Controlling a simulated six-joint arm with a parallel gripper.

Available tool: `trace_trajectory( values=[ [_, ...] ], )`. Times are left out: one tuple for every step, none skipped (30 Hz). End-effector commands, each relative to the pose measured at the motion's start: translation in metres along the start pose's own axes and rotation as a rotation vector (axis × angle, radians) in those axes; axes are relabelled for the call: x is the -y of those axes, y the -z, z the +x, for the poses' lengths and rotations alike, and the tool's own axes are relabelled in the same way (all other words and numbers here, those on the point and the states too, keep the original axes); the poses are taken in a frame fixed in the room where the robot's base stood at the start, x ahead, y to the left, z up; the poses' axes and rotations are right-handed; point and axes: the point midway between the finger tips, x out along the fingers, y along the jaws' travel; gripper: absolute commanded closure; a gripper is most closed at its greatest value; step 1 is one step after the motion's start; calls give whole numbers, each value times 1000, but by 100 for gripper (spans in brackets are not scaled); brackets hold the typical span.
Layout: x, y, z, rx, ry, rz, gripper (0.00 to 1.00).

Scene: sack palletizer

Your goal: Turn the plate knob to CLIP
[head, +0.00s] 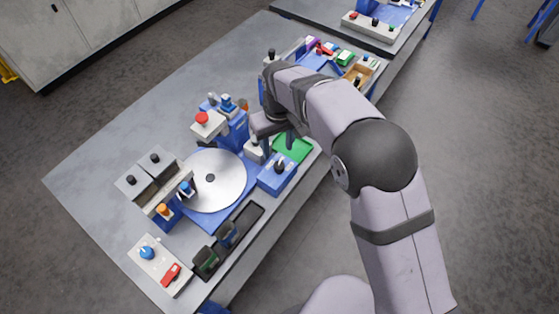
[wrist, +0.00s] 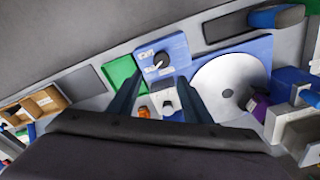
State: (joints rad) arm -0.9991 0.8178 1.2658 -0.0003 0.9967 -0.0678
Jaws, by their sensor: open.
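A blue box with a dark knob (head: 279,166) on top stands near the table's front edge, right of the round metal disc. In the wrist view this knob (wrist: 160,62) has a pale pointer line and white labels around it, too small to read. A small pale box with a dark top (wrist: 168,104) sits close by, between my fingers in that view. My gripper (head: 274,138) is open and empty above these boxes. In the wrist view its two fingers (wrist: 160,82) reach toward the blue box, apart from the knob. I cannot tell which control is the plate knob.
The silver disc (head: 211,180) lies on a blue base. A green pad (head: 293,148) lies beside the blue box. A red-topped button unit (head: 203,120) stands behind. Dark bins (head: 207,260) and a switch panel (head: 160,265) are at the front left. The table's far left is clear.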

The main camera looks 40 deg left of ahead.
Motion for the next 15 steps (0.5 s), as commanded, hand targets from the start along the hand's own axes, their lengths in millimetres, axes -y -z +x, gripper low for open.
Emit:
trace_trajectory(
  values=[
    [-1,6,-9,-8,0,-8,55],
    [-1,7,-13,-3,0,-14,55],
    [0,-1,-11,26,2,-22,55],
    [0,-5,-11,40,4,-28,55],
    [0,-8,-11,50,5,-33,55],
    [0,-10,-11,58,5,-39,55],
    [0,-11,-11,62,6,-42,55],
    [0,-11,-11,63,6,-46,55],
    [0,-11,-11,62,6,-47,55],
    [0,-11,-11,62,6,-48,55],
    [0,-11,-10,62,6,-47,55],
    [0,-11,-9,63,6,-47,55],
    [0,-11,-8,63,6,-47,55],
    [0,-12,-6,64,6,-47,55],
    [0,-12,-3,65,6,-47,55]
  ],
)
